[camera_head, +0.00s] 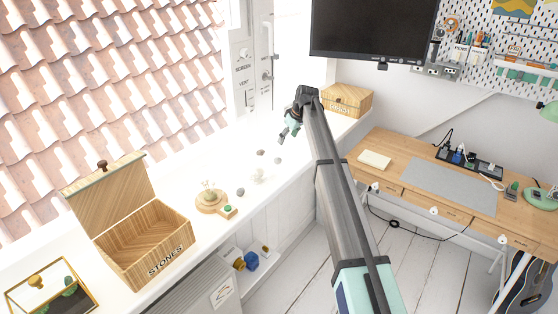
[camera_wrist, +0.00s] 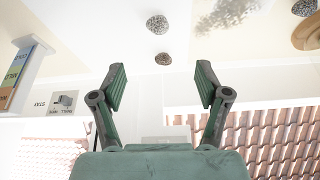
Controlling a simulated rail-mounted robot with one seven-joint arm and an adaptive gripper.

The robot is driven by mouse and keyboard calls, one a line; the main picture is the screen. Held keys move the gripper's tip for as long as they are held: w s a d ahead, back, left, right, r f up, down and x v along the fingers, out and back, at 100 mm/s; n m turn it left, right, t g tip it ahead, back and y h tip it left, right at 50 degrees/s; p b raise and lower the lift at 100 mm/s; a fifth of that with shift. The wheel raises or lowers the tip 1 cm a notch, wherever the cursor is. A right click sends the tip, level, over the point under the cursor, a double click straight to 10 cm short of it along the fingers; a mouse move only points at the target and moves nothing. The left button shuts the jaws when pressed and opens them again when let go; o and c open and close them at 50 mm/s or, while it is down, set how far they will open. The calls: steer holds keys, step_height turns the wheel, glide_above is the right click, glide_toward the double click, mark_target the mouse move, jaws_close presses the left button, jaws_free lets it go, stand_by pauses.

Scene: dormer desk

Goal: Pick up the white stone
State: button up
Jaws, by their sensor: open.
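The white stone (camera_head: 257,176) is a pale lump on the white sill in the head view, faint against the bright surface. In the wrist view it appears as a pale speckled patch (camera_wrist: 228,12) at the top edge, beyond the fingertips and right of centre. My gripper (camera_head: 287,134) is above the sill, farther back than the white stone and apart from it. In the wrist view my gripper (camera_wrist: 160,78) is open, with nothing between its two fingers.
A grey stone (camera_head: 278,161), a small brownish stone (camera_head: 260,153) and another grey stone (camera_head: 240,191) lie around the white one. A round wooden piece (camera_head: 212,201) and an open box marked STONES (camera_head: 145,245) stand to the left. A closed wooden box (camera_head: 347,100) stands behind right.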

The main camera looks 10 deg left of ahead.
steer(key=p, duration=0.3)
glide_toward(279, 158)
steer(key=x, duration=0.5)
steer(key=shift+a, duration=0.25)
steer(key=shift+p+x, duration=1.25)
steer(key=shift+x, duration=1.35)
steer(key=shift+w+d, duration=0.1)
steer(key=shift+d, duration=0.1)
steer(key=c, duration=1.2)
